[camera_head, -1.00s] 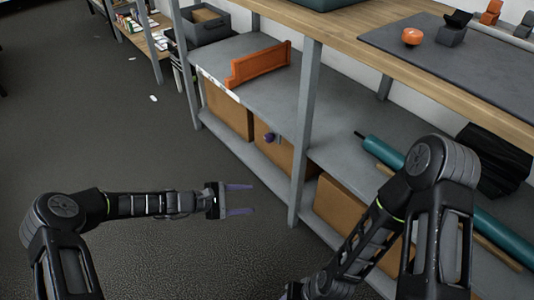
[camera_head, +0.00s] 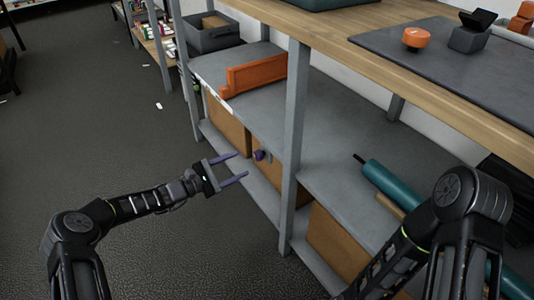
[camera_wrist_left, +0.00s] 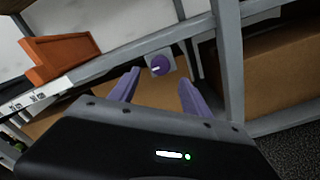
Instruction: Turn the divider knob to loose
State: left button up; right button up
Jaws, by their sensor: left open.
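The purple divider knob (camera_head: 259,155) sits on a small grey mount under the front edge of the middle shelf. In the left wrist view the knob (camera_wrist_left: 161,65) is round, with a white pointer mark that lies close to level. My left gripper (camera_head: 242,165) is open, its two purple fingers pointing toward the knob from the left and apart from it. In the left wrist view the fingers (camera_wrist_left: 158,92) stand on either side below the knob. The orange divider (camera_head: 256,74) stands on the shelf above. My right gripper is out of view; only its arm shows at right.
A grey upright post (camera_head: 292,150) stands just right of the knob. Cardboard boxes (camera_head: 229,124) fill the lower shelf behind it. A teal roll (camera_head: 400,190) lies on the shelf at right.

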aim_at(255, 157)
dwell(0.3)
pick_arm(q)
jog(key=b+x, duration=0.2)
jog(key=x, duration=0.5)
jog(key=shift+f+b, duration=0.1)
jog(key=shift+b, duration=0.25)
jog(key=shift+w+d, duration=0.25)
jog(key=shift+c, duration=0.5)
grip_shut()
